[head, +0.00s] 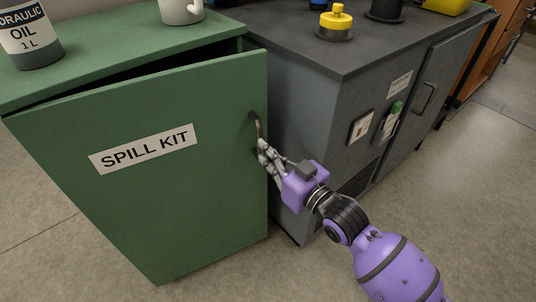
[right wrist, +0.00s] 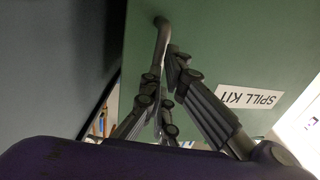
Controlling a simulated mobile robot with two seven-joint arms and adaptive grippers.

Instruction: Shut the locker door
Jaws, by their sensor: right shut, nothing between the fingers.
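The green locker door (head: 140,190) carries a white SPILL KIT label (head: 144,148) and stands ajar. A dark gap (head: 150,70) shows between its top edge and the green locker top (head: 110,50), wider toward the right, handle side. The grey bar handle (head: 257,127) is near the door's right edge. My right gripper (head: 263,147) is shut and empty, its fingertips at the handle's lower part. In the right wrist view the handle (right wrist: 161,45) rises beside the fingertips (right wrist: 170,65); I cannot tell whether they touch. My left gripper is not in view.
A grey cabinet (head: 300,130) stands close to the right of the locker, with a yellow-topped knob (head: 336,18) on it. A hydraulic oil bottle (head: 30,38) and a white mug (head: 180,12) stand on the locker. The floor (head: 480,190) at right is clear.

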